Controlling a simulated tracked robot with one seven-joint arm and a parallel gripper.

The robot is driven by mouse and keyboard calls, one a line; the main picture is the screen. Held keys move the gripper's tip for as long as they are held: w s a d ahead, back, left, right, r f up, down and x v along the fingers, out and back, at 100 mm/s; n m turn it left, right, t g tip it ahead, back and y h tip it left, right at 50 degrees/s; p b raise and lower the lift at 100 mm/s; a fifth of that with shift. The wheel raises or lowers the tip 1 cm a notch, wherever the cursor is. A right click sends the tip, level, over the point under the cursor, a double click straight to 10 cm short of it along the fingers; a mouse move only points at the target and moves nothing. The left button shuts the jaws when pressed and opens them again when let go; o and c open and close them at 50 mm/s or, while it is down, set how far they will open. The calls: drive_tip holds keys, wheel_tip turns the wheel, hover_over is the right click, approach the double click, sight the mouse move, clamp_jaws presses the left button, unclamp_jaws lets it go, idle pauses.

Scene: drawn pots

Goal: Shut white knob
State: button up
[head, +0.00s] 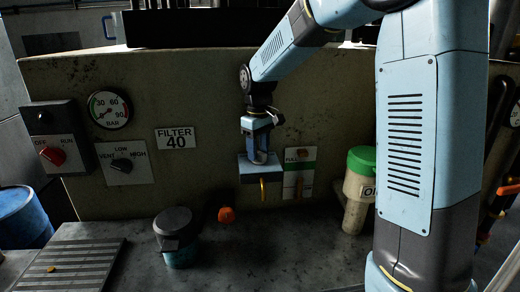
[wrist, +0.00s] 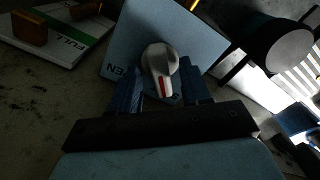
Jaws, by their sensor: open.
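The white knob (wrist: 160,58) has a red mark and is mounted on a pale blue plate (wrist: 120,35) with letters ending in "EN". The knob's red-marked end points toward my gripper (wrist: 160,88) in the wrist view. My gripper's two blue fingers are apart, one on each side of the knob's near end; I cannot tell whether they touch it. In the head view my gripper (head: 259,157) is in front of the blue plate (head: 246,170), and the knob is hidden behind it.
A green-and-white "FULL" panel (head: 299,158) is just right of the plate. A green-lidded pot (head: 361,162) stands further right. A red knob (head: 53,156) and gauge (head: 108,109) are far left.

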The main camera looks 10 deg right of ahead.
sight(259, 152)
drive_tip(key=shift+r, duration=0.1)
wheel_tip(259, 152, up, 14)
drive_tip(key=shift+f, duration=0.25)
idle(0.5)
drive_tip(key=s+d+f+m+t, duration=0.1)
drive_tip(key=s+d, duration=0.3)
drive_tip(key=s, duration=0.5)
drive_tip(key=s+d+f+m+t, duration=0.2)
drive_tip(key=s+d+m, duration=0.2)
drive_tip(key=s, duration=0.5)
drive_tip(key=s+d+f+m+t, duration=0.2)
drive_tip(key=s+d, duration=0.4)
drive_tip(key=s, duration=0.3)
drive_tip(key=shift+s+d+m+t, duration=0.2)
drive_tip(key=shift+s+m+t, duration=0.1)
drive_tip(key=shift+m, duration=0.3)
drive_tip(key=shift+c, duration=0.4)
